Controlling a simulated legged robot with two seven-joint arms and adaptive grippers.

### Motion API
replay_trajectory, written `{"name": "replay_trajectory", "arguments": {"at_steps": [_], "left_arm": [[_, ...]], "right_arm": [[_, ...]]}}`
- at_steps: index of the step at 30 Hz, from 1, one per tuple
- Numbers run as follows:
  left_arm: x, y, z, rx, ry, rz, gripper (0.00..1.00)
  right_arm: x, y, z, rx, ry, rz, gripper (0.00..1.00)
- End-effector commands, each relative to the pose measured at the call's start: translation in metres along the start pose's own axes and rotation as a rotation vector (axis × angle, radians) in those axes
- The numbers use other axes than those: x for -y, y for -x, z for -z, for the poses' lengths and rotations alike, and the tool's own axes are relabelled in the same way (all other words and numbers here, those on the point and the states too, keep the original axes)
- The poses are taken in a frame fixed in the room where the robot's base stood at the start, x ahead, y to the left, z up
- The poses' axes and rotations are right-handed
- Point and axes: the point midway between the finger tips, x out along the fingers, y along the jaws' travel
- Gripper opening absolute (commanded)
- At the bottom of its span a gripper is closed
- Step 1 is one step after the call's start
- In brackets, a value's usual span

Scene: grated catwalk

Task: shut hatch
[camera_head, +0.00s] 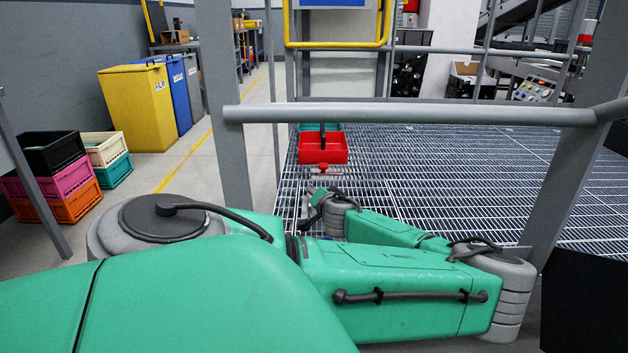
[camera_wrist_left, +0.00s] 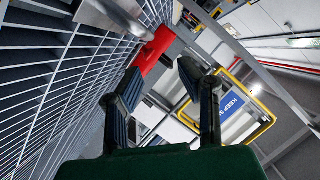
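No hatch can be clearly made out. A yellow frame (camera_head: 338,44) stands upright beyond the railing, at the top of the head view. It holds a blue panel (camera_head: 335,3). In the wrist view the yellow frame (camera_wrist_left: 272,112) is tilted, with a blue sign (camera_wrist_left: 232,103) reading "KEEP". My left gripper (camera_head: 314,200) is small and partly hidden by its own arm, low over the grating. In the wrist view its two dark fingers (camera_wrist_left: 160,68) are spread, with nothing between them. The frame is well beyond the fingers. My right gripper is not in view.
A grey railing (camera_head: 410,115) crosses in front of the grated floor (camera_head: 450,170). A red bin (camera_head: 323,149) sits on the grating, with a small red piece (camera_head: 323,168) before it. Stacked crates (camera_head: 68,205) and a yellow container (camera_head: 138,108) stand left. The right grating is clear.

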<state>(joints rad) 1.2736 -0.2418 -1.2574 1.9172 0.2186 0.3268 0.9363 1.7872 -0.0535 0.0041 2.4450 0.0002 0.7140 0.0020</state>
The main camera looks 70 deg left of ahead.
Motion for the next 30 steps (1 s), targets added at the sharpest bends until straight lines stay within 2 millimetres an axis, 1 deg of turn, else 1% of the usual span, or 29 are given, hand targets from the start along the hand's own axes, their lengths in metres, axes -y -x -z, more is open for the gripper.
{"name": "replay_trajectory", "arguments": {"at_steps": [1, 3, 6, 9, 14, 30], "left_arm": [[-0.001, 0.011, 0.0, 0.0, 0.0, -0.002, 0.33], [-0.001, 0.024, 0.0, 0.0, 0.002, -0.002, 0.33], [-0.002, 0.038, -0.001, 0.001, 0.0, -0.002, 0.33], [-0.001, 0.047, -0.001, 0.002, 0.001, -0.001, 0.33], [-0.001, 0.052, -0.001, 0.002, 0.001, 0.0, 0.33], [0.0, 0.052, -0.001, 0.002, 0.0, 0.0, 0.33]], "right_arm": [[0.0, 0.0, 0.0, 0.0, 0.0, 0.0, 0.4], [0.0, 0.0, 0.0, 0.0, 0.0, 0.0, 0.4], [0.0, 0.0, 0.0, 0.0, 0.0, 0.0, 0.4], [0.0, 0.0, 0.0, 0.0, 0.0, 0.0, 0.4], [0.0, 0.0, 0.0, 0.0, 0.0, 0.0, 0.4], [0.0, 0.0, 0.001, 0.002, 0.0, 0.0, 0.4]]}}
